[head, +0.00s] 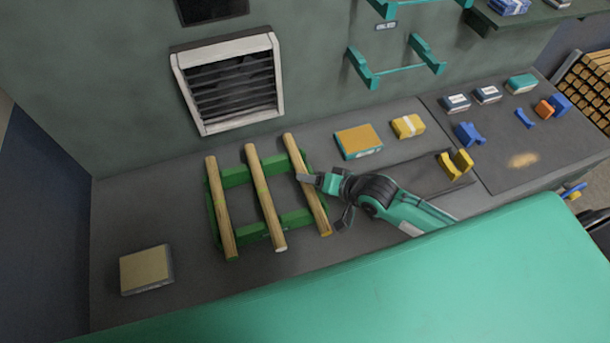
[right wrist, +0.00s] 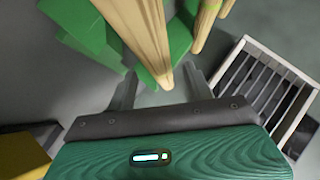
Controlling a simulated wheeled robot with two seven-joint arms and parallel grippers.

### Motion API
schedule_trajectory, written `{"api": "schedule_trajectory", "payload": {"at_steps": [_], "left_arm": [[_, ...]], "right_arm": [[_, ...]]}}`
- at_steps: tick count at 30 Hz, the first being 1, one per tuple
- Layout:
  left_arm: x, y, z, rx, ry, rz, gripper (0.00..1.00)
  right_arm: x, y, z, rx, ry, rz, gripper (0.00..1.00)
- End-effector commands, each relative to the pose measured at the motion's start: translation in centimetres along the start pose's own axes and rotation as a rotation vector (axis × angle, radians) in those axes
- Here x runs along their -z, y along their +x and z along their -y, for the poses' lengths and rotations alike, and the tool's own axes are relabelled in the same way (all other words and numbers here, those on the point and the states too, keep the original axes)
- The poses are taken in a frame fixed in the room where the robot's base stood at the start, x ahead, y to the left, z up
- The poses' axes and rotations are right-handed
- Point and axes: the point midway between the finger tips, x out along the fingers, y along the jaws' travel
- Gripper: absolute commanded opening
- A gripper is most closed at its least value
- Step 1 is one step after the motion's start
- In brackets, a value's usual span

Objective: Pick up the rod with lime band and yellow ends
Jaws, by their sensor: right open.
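Three pale wooden rods lie side by side across a green rack (head: 237,177) on the grey bench. The middle rod (head: 266,205) seems to carry a faint lime band; it also shows in the right wrist view (right wrist: 205,22). The bands and end colours of the left rod (head: 220,210) and right rod (head: 306,185) are too small to tell surely. My right gripper (head: 321,200) is open at the right rod. In the right wrist view, that rod (right wrist: 140,35) points down between the open fingers (right wrist: 160,85), with no clear contact. My left gripper is out of view.
A tan-topped block (head: 146,270) lies left of the rack. An orange-topped box (head: 358,141) and a yellow block (head: 408,126) lie behind my right arm. A louvred vent (head: 230,82) is on the wall behind. The bench between tan block and rack is clear.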

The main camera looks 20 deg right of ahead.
Motion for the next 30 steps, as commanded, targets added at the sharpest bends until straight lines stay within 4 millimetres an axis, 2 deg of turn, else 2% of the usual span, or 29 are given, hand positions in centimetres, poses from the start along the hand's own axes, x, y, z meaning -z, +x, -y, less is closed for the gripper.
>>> {"api": "schedule_trajectory", "payload": {"at_steps": [4, 12, 14, 20, 21, 30], "left_arm": [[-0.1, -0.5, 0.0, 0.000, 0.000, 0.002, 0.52], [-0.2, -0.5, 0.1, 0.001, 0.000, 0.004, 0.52], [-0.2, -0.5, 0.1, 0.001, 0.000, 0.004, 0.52], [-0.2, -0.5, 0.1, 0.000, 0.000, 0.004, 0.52], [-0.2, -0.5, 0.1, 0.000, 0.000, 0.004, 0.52], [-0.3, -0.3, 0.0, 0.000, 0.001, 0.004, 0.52]], "right_arm": [[0.0, 1.3, 0.1, 0.000, 0.001, 0.000, 0.53], [-0.1, 1.6, 0.0, 0.000, 0.000, 0.001, 0.53], [-0.1, 1.6, 0.0, 0.000, 0.000, 0.001, 0.43], [-0.1, 1.6, -0.1, 0.000, 0.000, 0.001, 0.04], [-0.1, 1.6, 0.0, 0.000, 0.000, 0.000, 0.01], [-0.1, 1.5, 0.0, 0.000, 0.001, 0.000, 0.01]]}}
